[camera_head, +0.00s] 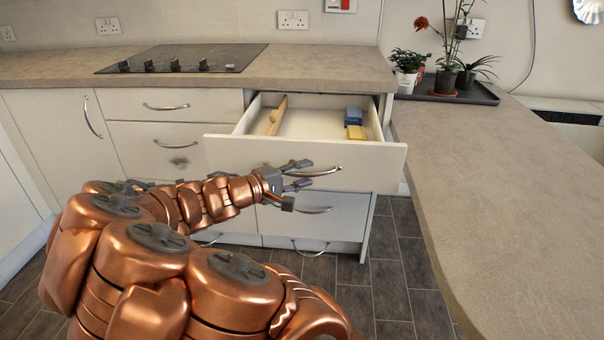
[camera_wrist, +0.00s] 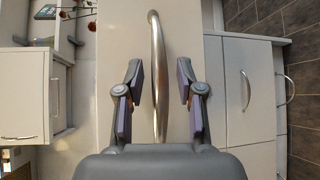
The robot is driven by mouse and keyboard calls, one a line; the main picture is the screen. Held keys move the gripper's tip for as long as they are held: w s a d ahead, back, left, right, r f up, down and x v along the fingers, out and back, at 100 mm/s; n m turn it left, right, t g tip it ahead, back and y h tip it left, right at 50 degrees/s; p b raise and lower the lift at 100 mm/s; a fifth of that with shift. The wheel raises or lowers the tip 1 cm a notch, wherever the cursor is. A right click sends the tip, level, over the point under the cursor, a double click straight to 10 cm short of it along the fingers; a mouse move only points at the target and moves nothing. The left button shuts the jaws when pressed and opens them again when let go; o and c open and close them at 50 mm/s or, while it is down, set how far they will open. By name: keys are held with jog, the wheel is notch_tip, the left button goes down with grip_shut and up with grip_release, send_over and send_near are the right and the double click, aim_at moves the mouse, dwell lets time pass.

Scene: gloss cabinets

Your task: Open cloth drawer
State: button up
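The open drawer (camera_head: 228,153) juts out from the cabinet under the counter, below and right of the hob. Inside it lie a wooden rolling-pin-like item (camera_head: 278,115) and blue and yellow cloths or sponges (camera_head: 354,123). Its curved metal handle (camera_head: 322,172) is on the front panel. My gripper (camera_head: 297,181) is at the drawer front by the handle. In the wrist view my gripper (camera_wrist: 160,85) is open, with the handle (camera_wrist: 157,60) running between its spread fingers. The fingers look apart from the handle.
Closed drawers with metal handles sit left (camera_head: 165,107) and below (camera_head: 315,210). A counter (camera_head: 500,190) extends forward on the right, close to the open drawer. A tray with potted plants (camera_head: 450,92) stands on it. Dark tiled floor (camera_head: 395,265) is clear between.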

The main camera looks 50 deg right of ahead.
jog(key=v, duration=1.2)
dwell(0.6)
jog(key=s+r+m+g+y+p, duration=0.1)
jog(key=s+r+y+p, duration=0.35)
jog(key=s+p, duration=0.3)
jog(key=s+a+r+n+t+y+p, duration=0.1)
jog(key=s+a+r+y+p, duration=0.4)
jog(key=a+p, duration=0.5)
jog(key=s+a+r+t+y+p, duration=0.1)
jog(key=s+a+r+y+p, duration=0.5)
jog(key=a, duration=0.5)
notch_tip(320, 180, up, 3)
jog(key=s+p, duration=0.2)
jog(key=p, duration=0.1)
jog(key=shift+s+a+f+n+t+p, duration=0.2)
jog(key=shift+s+a+n+t+p, duration=0.1)
jog(key=shift+s+n+p, duration=0.1)
jog(key=shift+d+y, duration=0.15)
jog(key=shift+y, duration=0.1)
